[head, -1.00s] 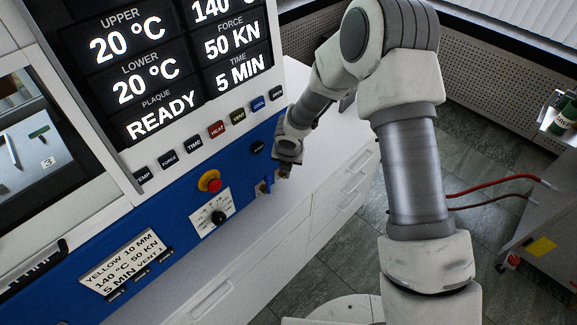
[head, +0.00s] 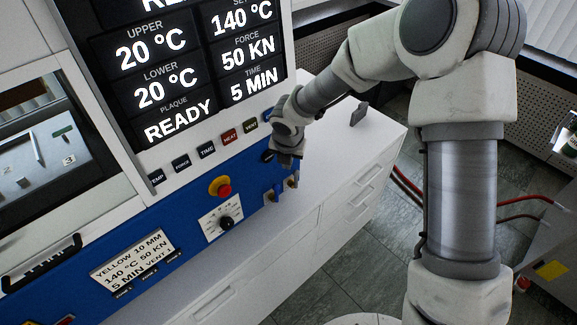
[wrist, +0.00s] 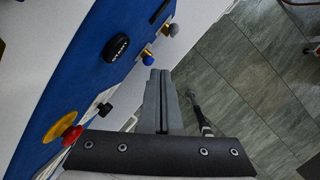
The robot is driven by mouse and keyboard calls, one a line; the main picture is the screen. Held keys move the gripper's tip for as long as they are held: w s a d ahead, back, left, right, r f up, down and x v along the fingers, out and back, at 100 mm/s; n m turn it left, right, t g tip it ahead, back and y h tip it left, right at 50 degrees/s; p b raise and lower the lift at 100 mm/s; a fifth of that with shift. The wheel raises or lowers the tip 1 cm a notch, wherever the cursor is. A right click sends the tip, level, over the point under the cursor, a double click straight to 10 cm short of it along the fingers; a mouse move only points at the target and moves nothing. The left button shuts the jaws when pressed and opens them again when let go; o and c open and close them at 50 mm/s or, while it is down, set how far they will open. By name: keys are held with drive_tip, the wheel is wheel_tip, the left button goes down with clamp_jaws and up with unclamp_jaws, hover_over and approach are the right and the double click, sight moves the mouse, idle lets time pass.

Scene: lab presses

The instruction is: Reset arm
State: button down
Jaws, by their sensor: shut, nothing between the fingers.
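My gripper (wrist: 160,100) is shut and empty in the wrist view, its two fingers together. It points past the edge of the press's blue panel (wrist: 100,62), with the grey floor beyond. In the head view my gripper (head: 284,163) hangs in front of the right end of the blue panel, under the row of buttons. My arm reaches in from the right. The black START button (wrist: 117,47) is left of the fingers in the wrist view. A blue-tipped knob (wrist: 148,58) lies close to the fingertips; I cannot tell if they touch.
The press display (head: 190,75) reads READY. A red stop knob (head: 221,187) and a black dial (head: 226,223) sit on the panel. White drawers (head: 345,200) stand below and right. Red hoses (head: 520,199) run to a grey unit. The floor between is open.

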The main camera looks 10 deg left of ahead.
idle(0.4)
drive_tip(key=s+d+r+m+t+h+b, duration=0.1)
drive_tip(key=s+d+r+m+h+b, duration=0.35)
drive_tip(key=d+r+m, duration=1.2)
drive_tip(key=s+d+r+m+y, duration=0.1)
drive_tip(key=s+d+m, duration=0.1)
drive_tip(key=s+m, duration=0.4)
drive_tip(key=s+d+r+m+y, duration=0.1)
drive_tip(key=s+d+r+m, duration=0.1)
drive_tip(key=s+m, duration=0.4)
drive_tip(key=s+d+r+m+t+y, duration=0.1)
drive_tip(key=s+d+r+m, duration=0.1)
drive_tip(key=s+m, duration=0.4)
drive_tip(key=shift+s+d+m, duration=0.35)
drive_tip(key=shift+s+d, duration=0.45)
drive_tip(key=shift+s, duration=0.25)
drive_tip(key=shift+y, duration=0.25)
